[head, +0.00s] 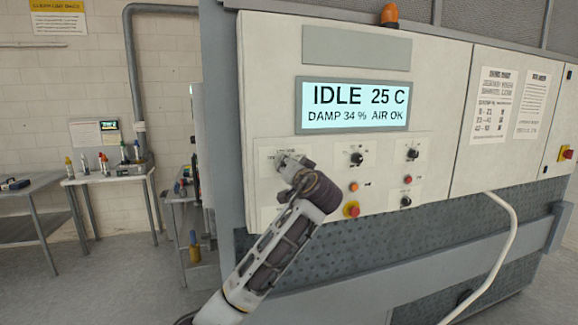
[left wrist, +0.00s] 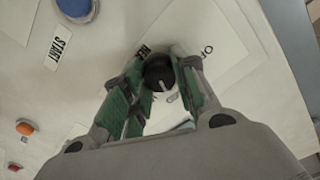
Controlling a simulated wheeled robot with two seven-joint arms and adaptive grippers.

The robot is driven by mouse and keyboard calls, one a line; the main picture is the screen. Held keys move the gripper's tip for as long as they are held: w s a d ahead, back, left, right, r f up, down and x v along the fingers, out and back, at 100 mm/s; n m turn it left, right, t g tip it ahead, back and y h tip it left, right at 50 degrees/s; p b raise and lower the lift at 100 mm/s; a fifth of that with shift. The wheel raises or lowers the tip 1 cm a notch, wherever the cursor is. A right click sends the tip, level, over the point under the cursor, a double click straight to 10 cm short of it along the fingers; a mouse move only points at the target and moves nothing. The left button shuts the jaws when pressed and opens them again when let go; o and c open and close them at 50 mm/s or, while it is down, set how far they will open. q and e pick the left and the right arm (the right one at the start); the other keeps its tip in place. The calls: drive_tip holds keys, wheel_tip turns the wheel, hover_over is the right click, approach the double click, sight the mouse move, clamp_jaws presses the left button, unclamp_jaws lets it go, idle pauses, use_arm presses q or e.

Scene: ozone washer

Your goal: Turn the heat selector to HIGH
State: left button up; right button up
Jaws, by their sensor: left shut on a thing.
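In the left wrist view, a round black knob (left wrist: 158,76) with a pale pointer line sits on the cream panel, with partly covered lettering beside it. The green-padded fingers of my left gripper (left wrist: 162,66) are on both sides of the knob, shut on it. In the head view, my left gripper (head: 287,163) reaches up to the left part of the control panel (head: 425,185) and hides this knob. The knob's full scale cannot be read. My right gripper is not in view.
The display (head: 352,106) reads IDLE 25 C, DAMP 34 %, AIR OK. A blue button (left wrist: 75,8) by a START label shows in the wrist view. A pale hose (head: 512,235) hangs at right.

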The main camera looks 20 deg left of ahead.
use_arm(q)
drive_tip(key=shift+m+p, duration=1.1)
drive_tip(key=shift+m, duration=2.7)
drive_tip(key=o, duration=1.1)
drive_tip(key=shift+d, duration=0.1)
drive_tip(key=shift+c, duration=0.2)
drive_tip(key=v, duration=1.2)
drive_tip(key=shift+w+d, duration=0.1)
drive_tip(key=shift+w, duration=0.05)
